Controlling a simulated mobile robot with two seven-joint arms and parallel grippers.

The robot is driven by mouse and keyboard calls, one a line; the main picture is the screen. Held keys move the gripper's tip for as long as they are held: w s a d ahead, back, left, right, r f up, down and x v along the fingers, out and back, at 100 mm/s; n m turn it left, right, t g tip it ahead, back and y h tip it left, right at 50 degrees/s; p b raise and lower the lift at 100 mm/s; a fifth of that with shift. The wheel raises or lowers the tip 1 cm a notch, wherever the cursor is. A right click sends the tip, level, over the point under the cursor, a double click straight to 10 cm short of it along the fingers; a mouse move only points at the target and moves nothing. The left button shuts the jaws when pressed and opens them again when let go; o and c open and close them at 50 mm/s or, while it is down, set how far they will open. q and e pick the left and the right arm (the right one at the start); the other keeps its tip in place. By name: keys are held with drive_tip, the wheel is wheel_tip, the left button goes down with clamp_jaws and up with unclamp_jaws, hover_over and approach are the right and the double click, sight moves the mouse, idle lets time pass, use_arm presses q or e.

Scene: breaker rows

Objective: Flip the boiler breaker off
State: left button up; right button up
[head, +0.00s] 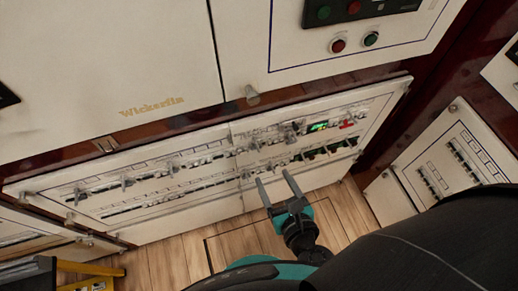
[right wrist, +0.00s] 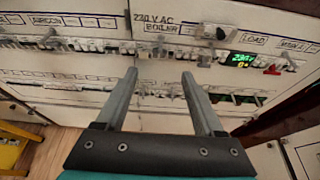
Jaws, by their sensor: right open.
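The cream breaker panel (head: 150,222) runs across the middle of the head view with two rows of small breakers. In the right wrist view, a label reading "230 V AC BOILER" (right wrist: 157,23) is on the upper part of the panel. A row of small breakers (right wrist: 158,52) sits below this label; their lever positions are too small to tell. My right gripper (head: 272,176) is open and empty, its fingers pointing at the panel. In the right wrist view its fingertips (right wrist: 160,74) are below the boiler label, near the lower row. My left gripper is not in view.
Right of the boiler label are a dark knob (right wrist: 221,34), a lit green display (right wrist: 241,59) and a red lever (right wrist: 272,70). Another breaker panel (head: 455,150) stands at the right. A yellow object (head: 85,268) stands at lower left. Wooden floor (head: 170,262) lies below.

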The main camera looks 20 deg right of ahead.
sight(259, 151)
drive_tip(key=x, duration=1.2)
drive_tip(key=shift+f, duration=0.1)
clamp_jaws()
idle(0.4)
